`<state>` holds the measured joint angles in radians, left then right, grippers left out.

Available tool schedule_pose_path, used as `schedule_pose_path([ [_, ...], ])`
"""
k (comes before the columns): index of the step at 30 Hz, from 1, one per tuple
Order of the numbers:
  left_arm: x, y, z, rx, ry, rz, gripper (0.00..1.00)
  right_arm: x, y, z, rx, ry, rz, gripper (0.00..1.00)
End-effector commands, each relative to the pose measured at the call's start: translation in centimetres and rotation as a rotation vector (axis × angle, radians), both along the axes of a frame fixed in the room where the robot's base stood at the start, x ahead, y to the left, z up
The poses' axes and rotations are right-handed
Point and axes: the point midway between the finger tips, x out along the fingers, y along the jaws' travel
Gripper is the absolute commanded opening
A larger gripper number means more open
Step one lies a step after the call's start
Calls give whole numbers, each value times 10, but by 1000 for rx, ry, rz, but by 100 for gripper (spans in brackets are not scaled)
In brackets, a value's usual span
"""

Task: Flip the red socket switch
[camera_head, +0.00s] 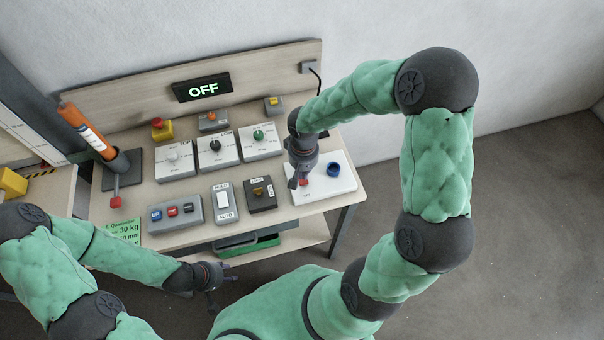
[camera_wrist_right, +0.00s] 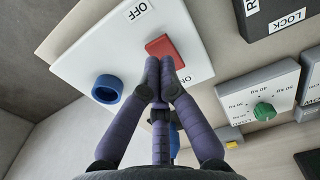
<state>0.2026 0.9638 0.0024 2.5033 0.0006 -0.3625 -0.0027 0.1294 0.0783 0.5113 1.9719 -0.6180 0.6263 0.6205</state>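The red switch (camera_wrist_right: 165,46) sits on a white socket plate (camera_wrist_right: 88,62) beside a blue round socket (camera_wrist_right: 107,89). OFF is printed near one side of the switch and ON near the other. In the head view the switch (camera_head: 305,182) is partly hidden by my right gripper (camera_head: 296,181). In the right wrist view my right gripper's fingertips (camera_wrist_right: 159,78) are together, with nothing visible between them, right at the switch's edge; I cannot tell whether they touch it. My left gripper (camera_head: 229,272) has its fingers spread, empty, in front of the table edge.
The panel display (camera_head: 202,88) reads OFF. Dial boxes (camera_head: 216,149), a key box (camera_head: 260,194), a rocker box (camera_head: 225,204) and a button box (camera_head: 175,214) stand left of the plate. A black cable (camera_head: 318,80) hangs from the back panel behind my right arm.

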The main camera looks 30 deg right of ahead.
Motion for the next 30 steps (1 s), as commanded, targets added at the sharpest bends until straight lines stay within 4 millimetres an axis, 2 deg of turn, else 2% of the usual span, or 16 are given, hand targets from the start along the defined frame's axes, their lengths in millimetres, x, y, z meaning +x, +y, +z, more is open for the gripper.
schedule_pose_path([
  [17,0,0,28,0,0,0,40,0,0,41,0,-1,0,0],
  [30,0,0,28,0,0,0,40,0,0,41,0,0,0,0],
])
